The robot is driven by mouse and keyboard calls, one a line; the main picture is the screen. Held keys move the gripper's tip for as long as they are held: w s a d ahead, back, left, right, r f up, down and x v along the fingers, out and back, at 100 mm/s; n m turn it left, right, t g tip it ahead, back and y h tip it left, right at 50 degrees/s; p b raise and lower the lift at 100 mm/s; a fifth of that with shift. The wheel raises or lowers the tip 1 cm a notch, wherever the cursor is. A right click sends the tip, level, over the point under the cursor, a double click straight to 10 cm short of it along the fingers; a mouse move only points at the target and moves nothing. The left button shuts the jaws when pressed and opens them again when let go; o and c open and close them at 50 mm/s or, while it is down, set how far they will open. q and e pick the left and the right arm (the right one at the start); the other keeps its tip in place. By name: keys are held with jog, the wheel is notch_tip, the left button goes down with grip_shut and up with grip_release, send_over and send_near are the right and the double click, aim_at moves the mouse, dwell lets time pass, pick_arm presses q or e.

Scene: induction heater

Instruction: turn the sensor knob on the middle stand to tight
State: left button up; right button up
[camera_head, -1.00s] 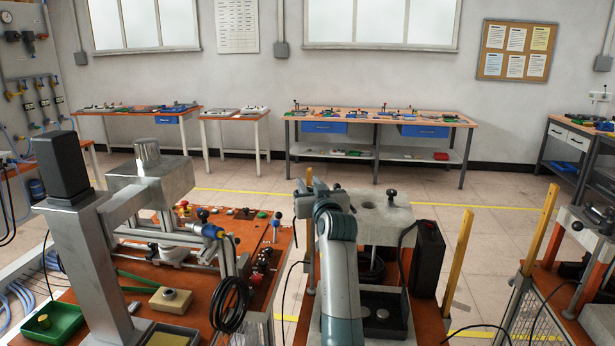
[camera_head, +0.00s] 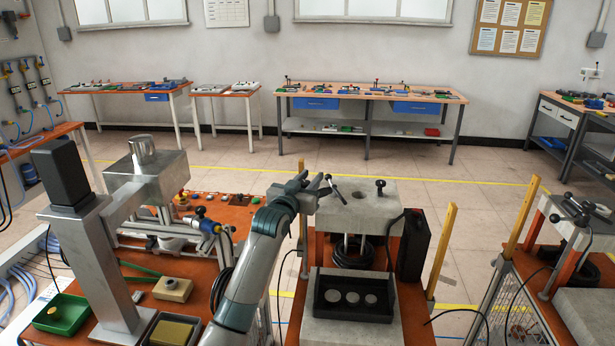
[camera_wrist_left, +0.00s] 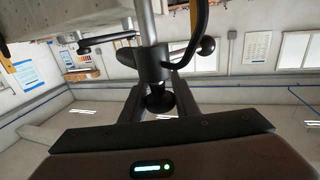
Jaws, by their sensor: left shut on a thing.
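The middle stand (camera_head: 368,205) has a grey block on top, with a black-knobbed lever (camera_head: 380,187) on it. My left gripper (camera_head: 322,184) is at the block's left edge, beside a dark handle (camera_head: 337,190). In the left wrist view, a dark clamp (camera_wrist_left: 150,66) sits around a steel rod. The round black sensor knob (camera_wrist_left: 159,99) at the clamp lies between my left fingers (camera_wrist_left: 159,97), which are shut on it. In the head view this knob is hidden or too small to tell. My right gripper is not in view.
A black tray (camera_head: 318,296) with several grey discs stands on the middle stand's base. A black box (camera_head: 414,245) and a yellow post (camera_head: 445,240) are at its right. Another stand (camera_head: 575,235) is at far right. A left bench carries a metal column (camera_head: 95,260) and a green bin (camera_head: 62,312).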

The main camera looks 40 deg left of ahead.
pick_arm(q)
jog(key=shift+m+h+b, duration=0.4)
jog(key=shift+m+h, duration=0.2)
jog(key=shift+h, duration=0.3)
jog(key=m+h+b, duration=0.2)
jog(key=h+b, duration=0.1)
jog(key=b, duration=0.2)
jog(key=d+m+h+b, duration=0.1)
jog(key=m+h+b, duration=0.1)
jog(key=h+b, duration=0.1)
jog(key=shift+d+f+b, duration=0.1)
jog(key=shift+d+b, duration=0.1)
jog(key=shift+b, duration=0.65)
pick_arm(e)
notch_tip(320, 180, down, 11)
pick_arm(q)
jog(key=shift+d+m+h+b, duration=0.2)
jog(key=shift+m+h+b, duration=0.2)
jog(key=shift+h+b, duration=0.65)
jog(key=shift+r, duration=0.25)
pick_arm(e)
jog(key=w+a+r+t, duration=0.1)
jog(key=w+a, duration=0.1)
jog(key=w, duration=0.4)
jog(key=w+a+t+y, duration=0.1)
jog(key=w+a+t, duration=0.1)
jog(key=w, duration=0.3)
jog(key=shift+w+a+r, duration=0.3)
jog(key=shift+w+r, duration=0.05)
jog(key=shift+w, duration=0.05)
